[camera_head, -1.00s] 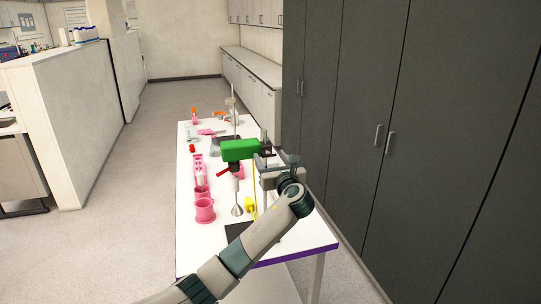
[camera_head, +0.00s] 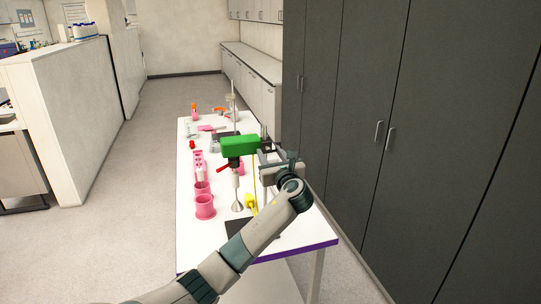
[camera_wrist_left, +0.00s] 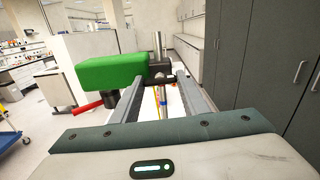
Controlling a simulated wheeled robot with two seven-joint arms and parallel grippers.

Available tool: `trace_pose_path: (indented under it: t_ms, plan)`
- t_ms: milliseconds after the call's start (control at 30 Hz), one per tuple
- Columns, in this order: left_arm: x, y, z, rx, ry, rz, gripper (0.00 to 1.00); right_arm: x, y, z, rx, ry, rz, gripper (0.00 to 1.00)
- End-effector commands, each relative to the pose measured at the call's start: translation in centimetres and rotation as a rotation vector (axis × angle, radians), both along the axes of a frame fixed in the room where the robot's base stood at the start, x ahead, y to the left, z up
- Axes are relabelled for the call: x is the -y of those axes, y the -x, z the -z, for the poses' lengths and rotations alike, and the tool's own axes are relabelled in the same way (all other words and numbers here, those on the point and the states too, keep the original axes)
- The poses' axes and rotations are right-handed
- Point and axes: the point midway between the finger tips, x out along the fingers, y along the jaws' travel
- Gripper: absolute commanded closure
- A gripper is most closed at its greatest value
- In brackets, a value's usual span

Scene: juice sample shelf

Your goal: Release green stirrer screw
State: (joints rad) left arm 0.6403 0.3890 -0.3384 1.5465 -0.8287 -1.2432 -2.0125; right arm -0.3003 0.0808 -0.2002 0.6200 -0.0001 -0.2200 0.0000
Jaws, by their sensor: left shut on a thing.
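The green stirrer (camera_head: 240,146) is held up on a metal stand over the white table, its shaft and cone-shaped tip (camera_head: 237,206) hanging below. Its green body also shows at the left in the left wrist view (camera_wrist_left: 110,72). A red lever (camera_head: 222,169) sticks out below the body. My left gripper (camera_head: 267,163) is just right of the stirrer, at its clamp. My right gripper is out of view.
Pink cups (camera_head: 205,207) and a pink rack stand on the table (camera_head: 288,243), left of the stirrer. A yellow item (camera_head: 250,201) is beside the shaft. Tall grey cabinets (camera_head: 345,130) are close on the right. The floor left of the table is clear.

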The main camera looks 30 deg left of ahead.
Motion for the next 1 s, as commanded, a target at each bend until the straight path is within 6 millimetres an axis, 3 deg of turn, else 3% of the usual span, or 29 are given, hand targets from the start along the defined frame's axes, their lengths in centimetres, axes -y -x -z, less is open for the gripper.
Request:
trace_pose_path:
  t_ms: [467, 1000]
  plan:
    - [0.1, 0.0, 0.2, 0.245, 0.208, 0.001, 0.82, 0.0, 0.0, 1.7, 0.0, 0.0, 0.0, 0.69]
    - [0.1, 0.0, 0.3, 0.636, 0.543, 0.0, 0.82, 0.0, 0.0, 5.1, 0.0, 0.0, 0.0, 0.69]
